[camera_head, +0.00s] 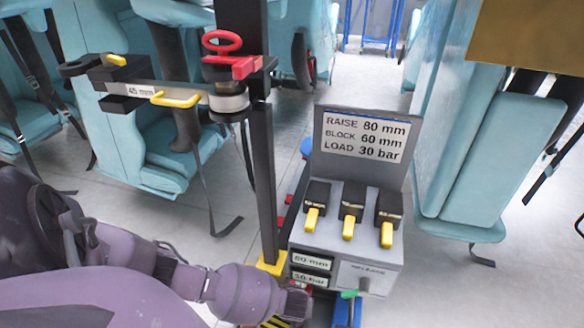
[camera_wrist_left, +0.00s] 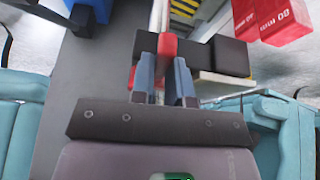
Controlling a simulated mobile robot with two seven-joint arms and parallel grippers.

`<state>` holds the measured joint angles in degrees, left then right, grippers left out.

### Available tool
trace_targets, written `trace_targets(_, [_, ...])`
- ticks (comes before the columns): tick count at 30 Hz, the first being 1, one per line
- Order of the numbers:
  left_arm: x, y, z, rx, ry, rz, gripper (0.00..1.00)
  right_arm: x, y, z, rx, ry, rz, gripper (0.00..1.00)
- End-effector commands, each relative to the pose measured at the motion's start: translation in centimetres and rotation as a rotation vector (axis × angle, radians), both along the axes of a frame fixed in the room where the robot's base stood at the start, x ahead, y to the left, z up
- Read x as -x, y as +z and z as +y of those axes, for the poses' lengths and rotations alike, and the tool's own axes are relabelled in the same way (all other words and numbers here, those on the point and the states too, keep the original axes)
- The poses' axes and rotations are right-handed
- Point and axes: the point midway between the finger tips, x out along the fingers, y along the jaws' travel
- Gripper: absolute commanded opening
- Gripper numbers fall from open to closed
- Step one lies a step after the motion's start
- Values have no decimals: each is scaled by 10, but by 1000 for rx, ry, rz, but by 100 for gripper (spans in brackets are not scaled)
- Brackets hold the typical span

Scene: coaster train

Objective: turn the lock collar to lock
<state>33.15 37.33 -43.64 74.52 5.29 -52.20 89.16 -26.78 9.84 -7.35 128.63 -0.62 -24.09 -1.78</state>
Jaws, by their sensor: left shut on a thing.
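My left arm comes in from the left in the head view and reaches the foot of the console. Its gripper (camera_head: 298,301) is mostly hidden there by my own wrist. In the left wrist view the two blue-grey fingers (camera_wrist_left: 166,82) are shut on a red piece (camera_wrist_left: 167,47), which lies between their tips next to a black block (camera_wrist_left: 231,56). I cannot tell for sure that this red piece is the lock collar, nor how far it is turned. My right gripper is in neither view.
The grey console (camera_head: 345,250) has several yellow-tipped levers and a sign (camera_head: 364,137). A dark post (camera_head: 262,180) beside it carries an arm with a red ring (camera_head: 222,43). Red numbered blocks (camera_wrist_left: 285,20) lie nearby. Teal seats (camera_head: 480,165) flank the aisle.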

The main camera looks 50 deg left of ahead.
Motion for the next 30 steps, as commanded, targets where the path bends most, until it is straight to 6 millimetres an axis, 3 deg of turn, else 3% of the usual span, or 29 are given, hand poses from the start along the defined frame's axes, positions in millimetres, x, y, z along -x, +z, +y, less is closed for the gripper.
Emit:
trace_targets(1, [-22,18,-6,11,1,-46,0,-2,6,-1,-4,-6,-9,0])
trace_targets(14, [-15,13,-10,15,138,-18,0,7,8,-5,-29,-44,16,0])
trace_targets(22, [-21,9,-17,15,303,-10,0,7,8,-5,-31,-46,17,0])
trace_targets(30, [-21,7,-18,14,346,-5,0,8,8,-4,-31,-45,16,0])
